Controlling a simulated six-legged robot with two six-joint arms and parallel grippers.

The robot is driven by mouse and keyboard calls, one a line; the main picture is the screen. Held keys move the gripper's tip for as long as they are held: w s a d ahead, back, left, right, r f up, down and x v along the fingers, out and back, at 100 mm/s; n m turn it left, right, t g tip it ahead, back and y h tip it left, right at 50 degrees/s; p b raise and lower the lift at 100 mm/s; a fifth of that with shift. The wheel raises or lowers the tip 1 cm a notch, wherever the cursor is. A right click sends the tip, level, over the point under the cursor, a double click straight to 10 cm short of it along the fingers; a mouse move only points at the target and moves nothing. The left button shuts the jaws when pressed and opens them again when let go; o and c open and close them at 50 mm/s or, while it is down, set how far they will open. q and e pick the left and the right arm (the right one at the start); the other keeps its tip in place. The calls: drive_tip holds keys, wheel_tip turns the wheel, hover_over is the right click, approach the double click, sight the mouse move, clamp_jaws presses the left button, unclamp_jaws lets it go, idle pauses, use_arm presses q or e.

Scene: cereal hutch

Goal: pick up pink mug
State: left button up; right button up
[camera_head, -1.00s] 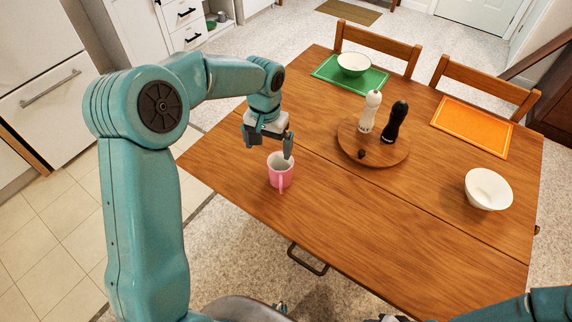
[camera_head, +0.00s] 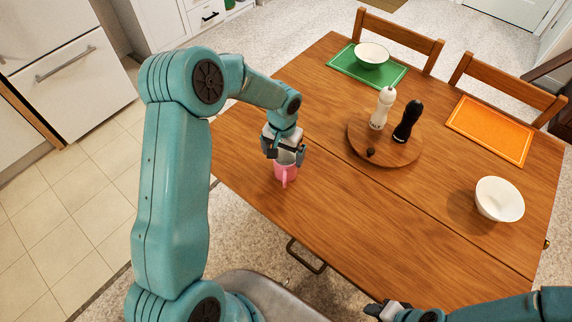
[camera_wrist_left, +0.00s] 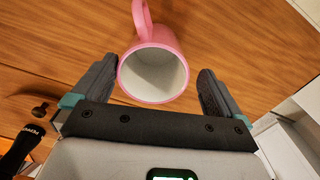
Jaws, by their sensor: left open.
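The pink mug (camera_head: 284,173) stands upright on the wooden table near its front left edge, with its handle toward me. My left gripper (camera_head: 286,157) is directly above the mug, pointing down, and hides its upper part in the head view. In the left wrist view the mug (camera_wrist_left: 153,64) shows its white inside and lies between the two open fingers (camera_wrist_left: 155,85). I cannot tell whether a finger touches it. My right gripper (camera_head: 385,310) is at the bottom edge of the head view, partly cut off, and its jaw state is unclear.
A round wooden board (camera_head: 385,148) holds a white mill (camera_head: 382,108) and a black mill (camera_head: 407,122). A white bowl (camera_head: 499,199) stands at the right. A green mat (camera_head: 345,65) with a bowl (camera_head: 371,56) and an orange mat (camera_head: 490,130) lie at the back.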

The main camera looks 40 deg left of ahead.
sight(285, 164)
use_arm(q)
drive_tip(key=shift+s+d+f, duration=0.1)
drive_tip(key=shift+s+f, duration=0.05)
drive_tip(key=shift+d+f+p, duration=0.15)
drive_tip(key=shift+f+p, duration=0.15)
drive_tip(key=shift+f, duration=0.1)
drive_tip(key=f+p, duration=0.1)
drive_tip(key=f, duration=0.3)
drive_tip(key=shift+w, duration=0.2)
drive_tip(key=shift+f, duration=0.25)
drive_tip(key=shift+s+d, duration=0.1)
drive_tip(key=c, duration=1.1)
drive_tip(key=shift+r, duration=0.1)
